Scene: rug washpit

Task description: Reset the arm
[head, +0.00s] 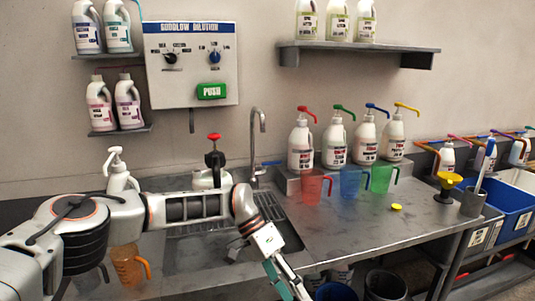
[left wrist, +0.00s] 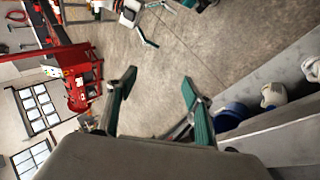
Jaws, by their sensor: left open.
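My left arm comes in from the left in the head view and reaches across the front of the sink. Its gripper (head: 280,280) hangs at the bottom edge, partly cut off, near the counter's front. In the left wrist view the teal fingers of the left gripper (left wrist: 158,103) are wide apart. Nothing is between them, only grey floor beyond. A small white shape with teal parts shows at the top edge of that view; it looks like my right gripper, but too little shows to tell its state.
The metal counter (head: 360,225) holds red (head: 312,186), blue (head: 350,182) and green jugs (head: 381,178) and a yellow cap (head: 396,207). An orange jug (head: 128,265) stands by my left arm. Pump bottles line the back. Blue bins (head: 513,210) are at right.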

